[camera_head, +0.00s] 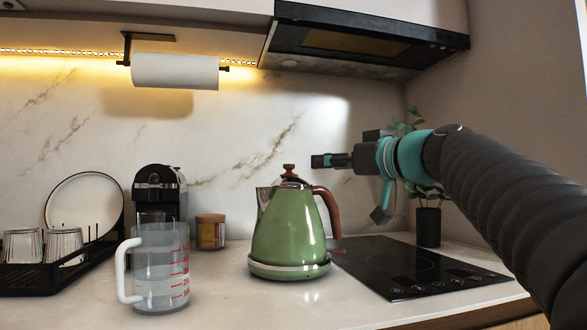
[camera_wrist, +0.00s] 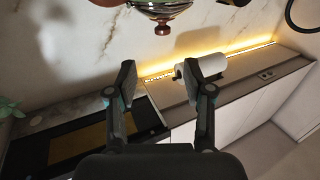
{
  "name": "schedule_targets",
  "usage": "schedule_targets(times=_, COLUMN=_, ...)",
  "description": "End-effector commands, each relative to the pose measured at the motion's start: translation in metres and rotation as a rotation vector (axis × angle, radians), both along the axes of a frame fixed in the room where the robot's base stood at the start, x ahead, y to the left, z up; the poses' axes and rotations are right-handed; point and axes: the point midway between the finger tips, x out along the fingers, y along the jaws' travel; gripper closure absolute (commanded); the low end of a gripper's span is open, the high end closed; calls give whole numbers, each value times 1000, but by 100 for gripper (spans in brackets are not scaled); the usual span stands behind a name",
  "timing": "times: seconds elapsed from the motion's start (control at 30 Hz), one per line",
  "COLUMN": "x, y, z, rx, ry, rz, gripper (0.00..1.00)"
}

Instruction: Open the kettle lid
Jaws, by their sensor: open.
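The green kettle (camera_head: 287,232) stands upright on its base on the counter, with its brown handle (camera_head: 328,208) to the right. Its lid (camera_head: 290,181) sits on top and looks closed, with a brown knob (camera_head: 289,169). In the wrist view the scene is upside down; the knob (camera_wrist: 162,29) and part of the lid (camera_wrist: 158,8) show at the top edge. My gripper (camera_head: 322,160) is to the right of the knob at about its height, above the handle. In the wrist view my gripper (camera_wrist: 158,77) is open and empty, with the knob beyond the fingertips.
A measuring jug (camera_head: 161,270) with water stands front left of the kettle. A coffee machine (camera_head: 160,197), a small jar (camera_head: 210,232) and a dish rack (camera_head: 52,272) are farther left. A black hob (camera_head: 415,268) and a potted plant (camera_head: 428,226) are right. The range hood (camera_head: 365,42) hangs above.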

Motion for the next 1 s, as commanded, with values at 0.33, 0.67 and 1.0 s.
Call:
schedule_targets(times=0.33, x=45, y=44, z=2, rx=0, ry=5, rz=8, gripper=48)
schedule_targets(times=0.67, x=85, y=76, z=1, rx=0, ry=5, rz=4, gripper=48)
schedule_targets(times=1.0, x=98, y=86, z=-1, rx=0, ry=4, rz=1, gripper=48)
